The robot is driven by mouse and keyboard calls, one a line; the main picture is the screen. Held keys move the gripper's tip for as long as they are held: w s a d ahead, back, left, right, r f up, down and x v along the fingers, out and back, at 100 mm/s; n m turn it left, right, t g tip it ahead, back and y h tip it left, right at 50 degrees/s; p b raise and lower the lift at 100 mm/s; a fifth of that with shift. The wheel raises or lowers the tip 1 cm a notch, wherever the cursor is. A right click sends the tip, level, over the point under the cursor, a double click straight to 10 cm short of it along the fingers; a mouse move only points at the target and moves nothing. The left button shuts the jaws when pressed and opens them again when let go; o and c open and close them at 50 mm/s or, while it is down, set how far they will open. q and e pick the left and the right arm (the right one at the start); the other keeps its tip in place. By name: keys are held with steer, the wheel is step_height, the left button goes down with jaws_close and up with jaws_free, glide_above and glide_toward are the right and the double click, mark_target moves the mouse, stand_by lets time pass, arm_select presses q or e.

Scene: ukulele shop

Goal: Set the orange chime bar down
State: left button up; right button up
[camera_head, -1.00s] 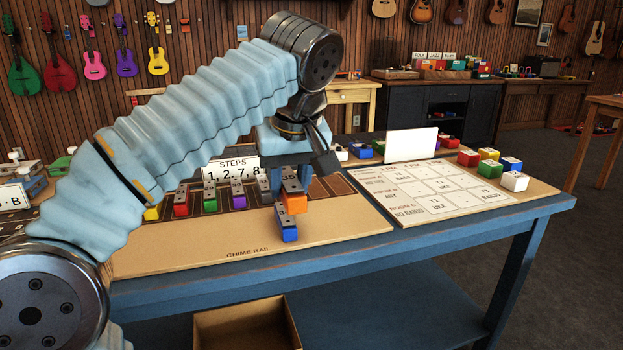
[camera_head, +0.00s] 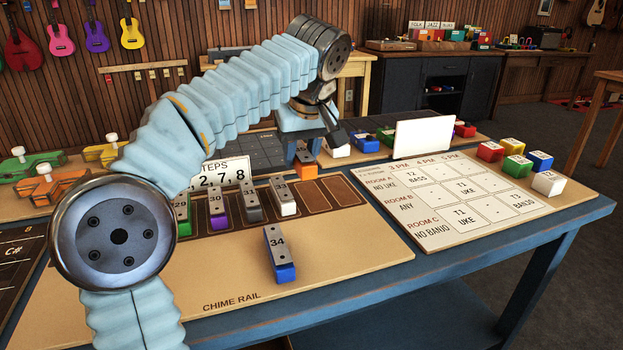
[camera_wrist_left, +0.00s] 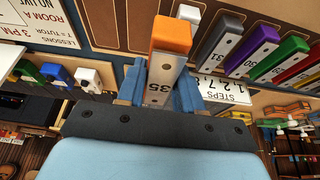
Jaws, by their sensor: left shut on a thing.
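The orange chime bar (camera_head: 306,169) is between the fingers of my left gripper (camera_head: 304,152), beyond the slot row in the head view. In the left wrist view the orange chime bar (camera_wrist_left: 171,35) shows its orange end and metal plate marked 35, with the fingers of my left gripper (camera_wrist_left: 160,88) on both sides. Whether it touches anything below cannot be told. The chime rail board (camera_head: 190,275) holds a row of bars, including a white one (camera_head: 288,208) marked 33, with empty brown slots (camera_head: 342,191) to its right. My right gripper is not in view.
The steps card (camera_head: 222,172) stands behind the bars. To the right are a lesson chart (camera_head: 460,205), a blank white card (camera_head: 423,136) and several coloured blocks (camera_head: 515,166).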

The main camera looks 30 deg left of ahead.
arm_select(q)
glide_above(310, 193)
steer(key=s, duration=0.1)
steer(key=f, duration=0.3)
steer(key=d+f, duration=0.1)
steer(key=f, duration=0.1)
steer(key=shift+s+f, duration=0.1)
steer(key=shift+f, duration=0.05)
steer(key=shift+w+f+b, duration=0.15)
steer(key=shift+f+b, duration=0.15)
steer(key=shift+f, duration=0.65)
steer(key=shift+w+f+b, duration=0.1)
steer(key=shift+f+b, duration=0.15)
steer(key=shift+f, duration=0.65)
steer(key=shift+f, duration=0.15)
steer(key=o, duration=1.1)
steer(key=shift+c, duration=0.2)
steer(key=shift+r, duration=0.35)
steer(key=p+v, duration=0.1)
steer(key=v, duration=1)
steer(key=shift+r+p, duration=0.3)
steer(key=shift+p, duration=0.05)
steer(key=shift+s, duration=0.1)
